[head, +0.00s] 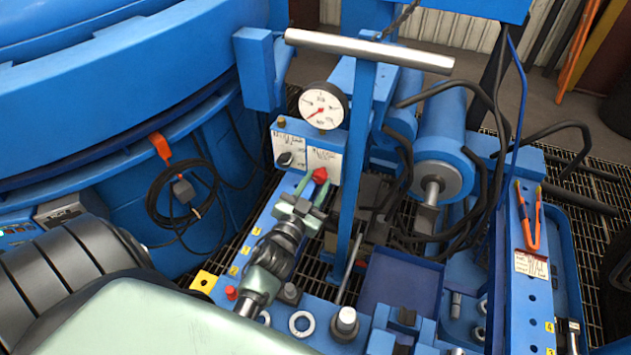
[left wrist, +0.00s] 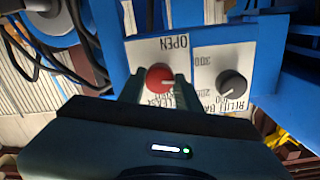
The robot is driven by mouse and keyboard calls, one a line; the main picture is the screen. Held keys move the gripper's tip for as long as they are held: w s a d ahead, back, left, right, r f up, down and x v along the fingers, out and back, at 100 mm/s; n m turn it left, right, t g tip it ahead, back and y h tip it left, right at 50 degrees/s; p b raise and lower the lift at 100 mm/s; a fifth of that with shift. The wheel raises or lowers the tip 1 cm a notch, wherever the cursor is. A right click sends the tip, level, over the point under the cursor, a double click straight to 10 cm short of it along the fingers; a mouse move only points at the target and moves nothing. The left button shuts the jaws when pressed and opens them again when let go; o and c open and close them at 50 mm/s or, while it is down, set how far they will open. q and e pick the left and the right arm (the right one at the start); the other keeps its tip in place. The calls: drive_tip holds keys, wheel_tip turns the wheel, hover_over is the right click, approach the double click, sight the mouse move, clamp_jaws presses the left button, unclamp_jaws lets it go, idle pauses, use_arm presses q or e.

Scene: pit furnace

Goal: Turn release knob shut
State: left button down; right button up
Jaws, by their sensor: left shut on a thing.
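The red release knob (head: 320,175) sits on a white label plate on the blue panel below the gauge. It also shows in the left wrist view (left wrist: 158,78), with the word OPEN printed on its plate and a pale pointer mark on its right side. My left gripper (head: 312,186) reaches up to the knob from below. In the left wrist view its two fingers (left wrist: 158,88) stand on either side of the knob and are shut on it. The fingers hide part of the lettering beside the knob. My right gripper is not in view.
A black relief knob (left wrist: 232,84) is close beside the release knob on a similar plate. A pressure gauge (head: 323,105) stands just above. A blue post with a pale T-handle (head: 368,50) rises right of my gripper. Black hoses and a blue cylinder (head: 440,140) are further right.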

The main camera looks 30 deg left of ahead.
use_arm(q)
drive_tip(key=m, duration=0.3)
drive_tip(key=shift+r+m, duration=0.1)
drive_tip(key=shift+m, duration=0.2)
drive_tip(key=m, duration=0.8)
drive_tip(key=shift+w+m+b, duration=0.1)
drive_tip(key=shift+m+b, duration=0.2)
drive_tip(key=shift+b, duration=0.05)
drive_tip(key=m, duration=0.3)
drive_tip(key=shift+r+b, duration=0.15)
drive_tip(key=shift+b, duration=0.15)
drive_tip(key=shift+y, duration=0.3)
drive_tip(key=shift+a+r+m, duration=0.1)
drive_tip(key=shift+m, duration=0.3)
drive_tip(key=c, duration=1.2)
unclamp_jaws()
drive_tip(key=shift+o, duration=1.2)
drive_tip(key=shift+w, duration=0.1)
drive_tip(key=shift+f, duration=0.2)
